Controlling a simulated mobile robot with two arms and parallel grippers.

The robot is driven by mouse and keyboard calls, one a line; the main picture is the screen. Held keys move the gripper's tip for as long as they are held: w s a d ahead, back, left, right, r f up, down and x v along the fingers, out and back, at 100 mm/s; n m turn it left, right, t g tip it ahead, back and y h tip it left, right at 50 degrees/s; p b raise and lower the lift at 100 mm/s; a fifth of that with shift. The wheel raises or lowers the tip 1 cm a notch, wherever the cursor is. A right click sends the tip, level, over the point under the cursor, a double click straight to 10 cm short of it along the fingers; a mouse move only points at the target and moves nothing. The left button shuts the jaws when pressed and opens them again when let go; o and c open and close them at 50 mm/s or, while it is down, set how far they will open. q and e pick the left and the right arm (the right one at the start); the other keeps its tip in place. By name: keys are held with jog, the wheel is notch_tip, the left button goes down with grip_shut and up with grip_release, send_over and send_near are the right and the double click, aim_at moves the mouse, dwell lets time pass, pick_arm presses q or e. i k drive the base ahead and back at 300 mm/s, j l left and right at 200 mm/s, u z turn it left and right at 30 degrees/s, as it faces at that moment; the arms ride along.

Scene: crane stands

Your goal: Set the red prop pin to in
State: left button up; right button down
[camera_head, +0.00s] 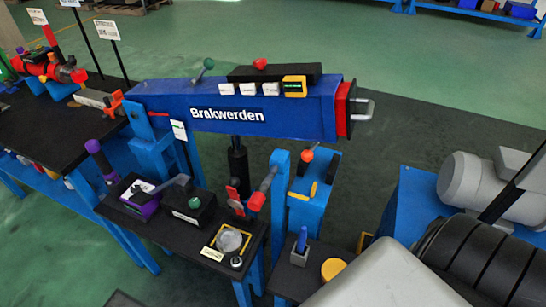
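The blue crane boom (180,113), lettered "Brakwerden", rests over a black upright prop cylinder (238,165). A small red piece (233,193) shows at the foot of this cylinder; it may be the red prop pin, but it is too small to tell whether it is in or out. A red-handled lever (256,201) stands just beside it. A red knob (260,63) sits on the black block on top of the boom. Neither gripper is visible.
Green floor is open behind.

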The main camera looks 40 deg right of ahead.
aim_at(257, 200)
jog(key=z, duration=0.9)
